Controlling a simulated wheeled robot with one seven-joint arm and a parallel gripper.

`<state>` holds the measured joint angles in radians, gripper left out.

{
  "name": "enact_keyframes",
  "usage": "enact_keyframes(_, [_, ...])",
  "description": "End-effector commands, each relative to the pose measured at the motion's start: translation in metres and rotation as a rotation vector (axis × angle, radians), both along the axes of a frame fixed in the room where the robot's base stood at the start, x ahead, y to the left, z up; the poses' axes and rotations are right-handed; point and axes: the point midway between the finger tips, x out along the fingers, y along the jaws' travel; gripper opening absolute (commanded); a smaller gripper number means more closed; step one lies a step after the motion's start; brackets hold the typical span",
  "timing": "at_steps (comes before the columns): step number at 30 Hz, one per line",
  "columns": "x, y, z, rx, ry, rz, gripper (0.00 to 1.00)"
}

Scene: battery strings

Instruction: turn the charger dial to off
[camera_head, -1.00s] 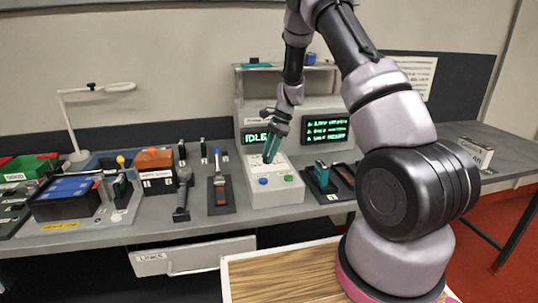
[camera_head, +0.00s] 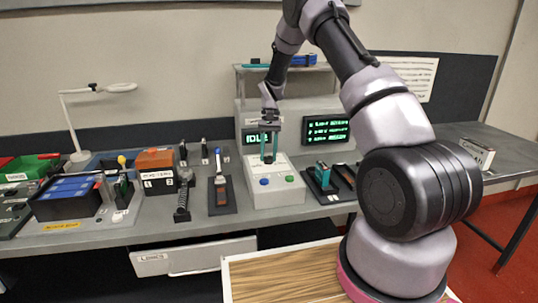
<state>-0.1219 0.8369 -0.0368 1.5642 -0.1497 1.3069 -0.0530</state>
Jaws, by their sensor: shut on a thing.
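The charger is a pale box (camera_head: 275,190) on the bench with a blue and a green button on its sloped front. My gripper (camera_head: 269,158) points down over the upper part of the box's sloped face. Its teal fingers are shut on the small dark charger dial (camera_head: 268,158), which is mostly hidden between them, so its pointer and marks cannot be read.
A second screen (camera_head: 326,129) with green text stands to the right. Black holders with tools (camera_head: 222,190) lie left of the charger, and a teal-topped device (camera_head: 321,177) sits right of it. A lamp (camera_head: 75,120), bins and a battery tray (camera_head: 66,200) fill the left.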

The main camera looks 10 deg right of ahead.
Motion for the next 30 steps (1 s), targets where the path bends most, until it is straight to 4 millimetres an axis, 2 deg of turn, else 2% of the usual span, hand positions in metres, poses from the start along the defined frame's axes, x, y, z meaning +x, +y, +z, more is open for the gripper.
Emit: enact_keyframes(30, [-0.0016, 0.0060, -0.0005, 0.000, 0.002, 0.933, 0.00])
